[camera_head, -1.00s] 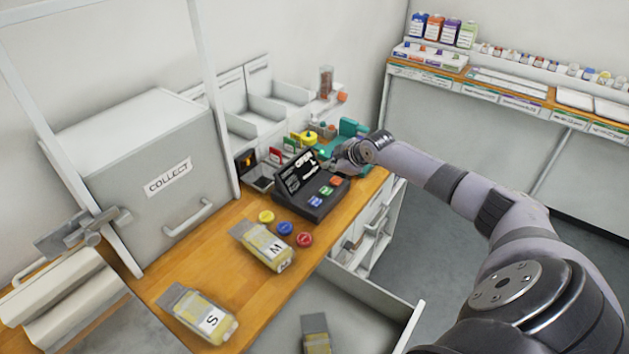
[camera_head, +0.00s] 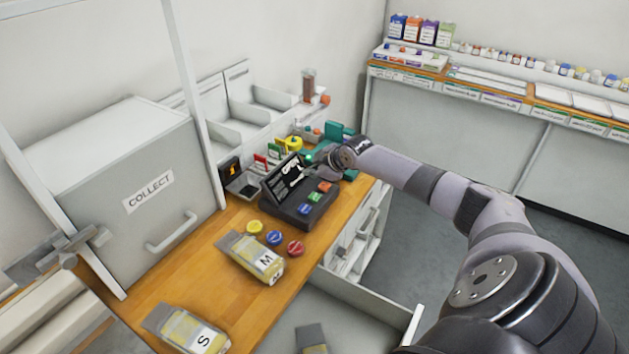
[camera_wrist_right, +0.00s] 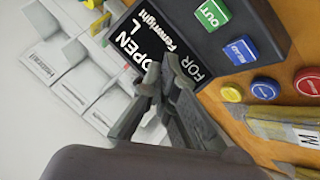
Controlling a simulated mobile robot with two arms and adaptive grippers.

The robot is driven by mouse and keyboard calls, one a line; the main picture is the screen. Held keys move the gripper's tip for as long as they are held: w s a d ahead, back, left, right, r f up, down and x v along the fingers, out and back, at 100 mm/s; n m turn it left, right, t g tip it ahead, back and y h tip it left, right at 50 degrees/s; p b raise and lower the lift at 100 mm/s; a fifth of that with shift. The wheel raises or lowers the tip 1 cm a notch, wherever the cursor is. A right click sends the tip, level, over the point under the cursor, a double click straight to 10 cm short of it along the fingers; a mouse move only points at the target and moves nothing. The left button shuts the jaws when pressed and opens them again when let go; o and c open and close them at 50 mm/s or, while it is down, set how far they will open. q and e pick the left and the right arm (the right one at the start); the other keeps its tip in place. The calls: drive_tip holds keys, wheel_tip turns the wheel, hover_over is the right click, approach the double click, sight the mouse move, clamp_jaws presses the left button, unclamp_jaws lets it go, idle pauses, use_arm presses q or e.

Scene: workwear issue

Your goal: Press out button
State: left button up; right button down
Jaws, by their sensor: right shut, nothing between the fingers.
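A dark console (camera_head: 290,212) with a tilted black screen stands on the wooden counter. Its green OUT button (camera_head: 315,197) sits between an orange-red button (camera_head: 324,187) and a blue READ button (camera_head: 304,209). In the wrist view the OUT button (camera_wrist_right: 213,13) is at the top, partly cut off, and the READ button (camera_wrist_right: 240,50) is below it. My right gripper (camera_head: 312,164) is shut and empty, above the console near the screen's upper right. In the wrist view its fingers (camera_wrist_right: 164,68) overlap the screen, apart from the OUT button in the picture.
Yellow (camera_head: 254,227), blue (camera_head: 274,238) and red (camera_head: 296,248) discs lie before the console. Packets marked M (camera_head: 250,258) and S (camera_head: 188,332) lie nearer. A COLLECT cabinet (camera_head: 120,165) stands left. An open drawer (camera_head: 375,305) juts out below the counter. Bins (camera_head: 240,120) stand behind.

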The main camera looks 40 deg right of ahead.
drive_tip(key=b, duration=0.4)
hover_over(313, 197)
wheel_tip(313, 197, down, 5)
drive_tip(key=shift+s+f, duration=0.1)
drive_tip(key=shift+f, duration=0.5)
idle(0.5)
drive_tip(key=shift+f+b, duration=0.3)
drive_tip(key=shift+f, duration=0.1)
